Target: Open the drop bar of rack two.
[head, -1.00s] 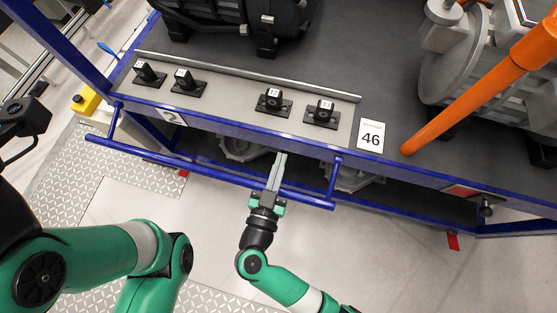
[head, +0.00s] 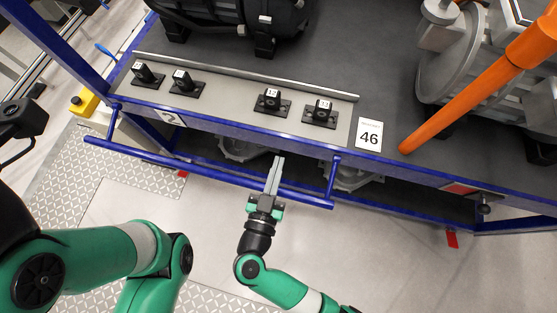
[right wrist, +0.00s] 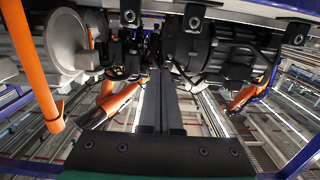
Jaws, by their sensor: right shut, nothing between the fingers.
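The drop bar (head: 205,172) is a long blue tube at the front of the rack marked 2 (head: 170,117). Its end arms join it to the blue frame, and it stands out in front of the frame's edge. My right gripper (head: 278,159) is shut and empty. Its fingers cross the bar's right half in the head view, with their tips on the frame side of it. I cannot tell whether they touch the bar. The shut fingers also show in the right wrist view (right wrist: 161,75), where I cannot make out the bar. My left gripper is out of view.
Several black numbered brackets (head: 270,103) stand on the grey shelf above the bar. A card marked 46 (head: 369,134) lies to their right. An orange bar (head: 475,85) slants over the right side. Clear floor (head: 370,240) lies in front of the rack.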

